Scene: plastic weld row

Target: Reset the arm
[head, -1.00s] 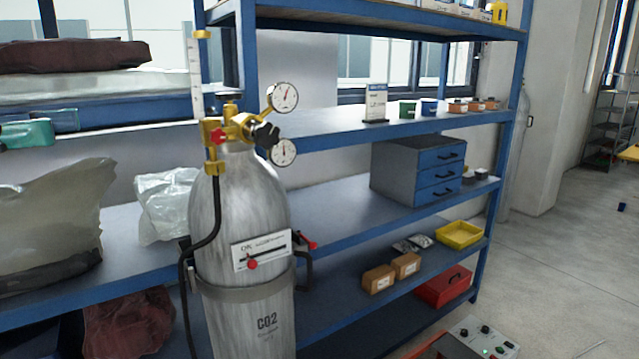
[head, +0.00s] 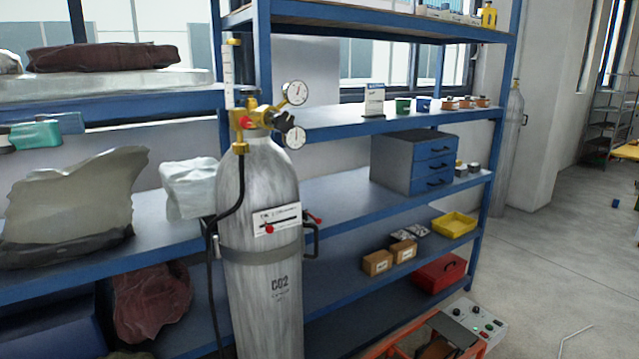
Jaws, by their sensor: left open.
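My left gripper (head: 45,131) shows at the far left edge, teal and dark blue-grey, in front of the blue shelving. It is open and nothing shows between its fingers. Much of its arm lies outside the picture. My right gripper is not in view.
A silver CO2 cylinder (head: 262,225) with brass regulator and two gauges stands before the shelves. A blue drawer unit (head: 433,165), a yellow tray (head: 454,226) and a red box (head: 438,274) sit on the shelves.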

